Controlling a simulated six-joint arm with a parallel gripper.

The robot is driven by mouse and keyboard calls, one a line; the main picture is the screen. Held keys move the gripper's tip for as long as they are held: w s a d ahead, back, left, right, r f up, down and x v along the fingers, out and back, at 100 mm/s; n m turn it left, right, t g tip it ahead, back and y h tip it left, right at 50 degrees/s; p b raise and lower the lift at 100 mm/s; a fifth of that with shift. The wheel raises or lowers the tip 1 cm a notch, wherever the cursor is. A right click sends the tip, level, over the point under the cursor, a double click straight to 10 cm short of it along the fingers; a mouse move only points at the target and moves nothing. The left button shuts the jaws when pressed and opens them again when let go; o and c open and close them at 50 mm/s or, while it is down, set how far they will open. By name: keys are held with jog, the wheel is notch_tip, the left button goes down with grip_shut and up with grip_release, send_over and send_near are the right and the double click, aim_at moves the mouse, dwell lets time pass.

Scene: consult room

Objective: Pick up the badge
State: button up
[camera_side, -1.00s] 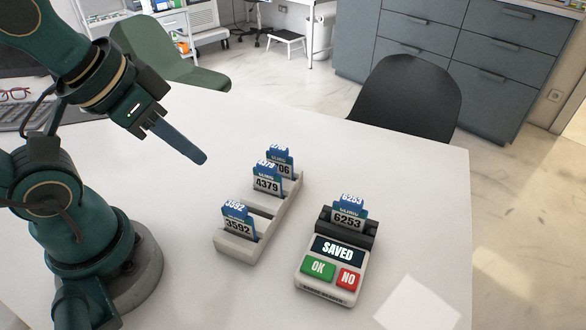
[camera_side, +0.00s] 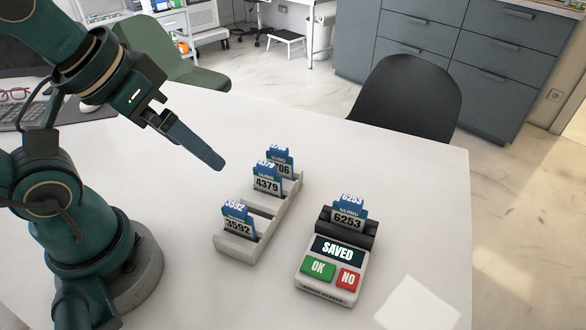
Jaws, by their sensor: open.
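A blue-and-white badge numbered 6253 (camera_side: 348,216) stands upright in the slot of a small reader (camera_side: 312,283). The reader's screen reads SAVED, above a green OK key and a red NO key. A pale rack (camera_side: 238,246) to its left holds badges 3592 (camera_side: 238,222), 4379 (camera_side: 267,181) and one ending in 06 (camera_side: 285,166), partly hidden behind 4379. My gripper (camera_side: 218,164) is open and empty in the air, left of the rack's far end and apart from every badge. Its fingers overlap in this view.
The white table (camera_side: 400,190) is clear around the rack and reader. A dark chair (camera_side: 408,98) stands at the far edge and a green chair (camera_side: 165,55) at the back left. A keyboard (camera_side: 25,115) and glasses (camera_side: 14,95) lie at the left.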

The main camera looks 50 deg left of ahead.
jog(key=w+d+r+n, duration=0.2)
jog(key=w+r+n, duration=0.1)
jog(key=w+r, duration=0.25)
jog(key=n+g, duration=0.1)
jog(key=g, duration=0.3)
send_near(352, 199)
jog(key=w+a, duration=0.2)
jog(key=a, duration=0.2)
jog(key=shift+m+g, duration=0.4)
jog(key=shift+g, duration=0.4)
jog(key=d+f, duration=0.1)
jog(key=f, duration=0.1)
jog(key=d+f, duration=0.1)
jog(key=f, duration=0.1)
jog(key=d+f, duration=0.1)
jog(key=f, duration=0.2)
jog(key=shift+s+d, duration=0.15)
jog(key=shift+d, duration=0.25)
jog(key=shift+s+d+f, duration=0.1)
jog(key=shift+s+f, duration=0.05)
jog(key=shift+f, duration=2.5)
jog(key=c, duration=1.5)
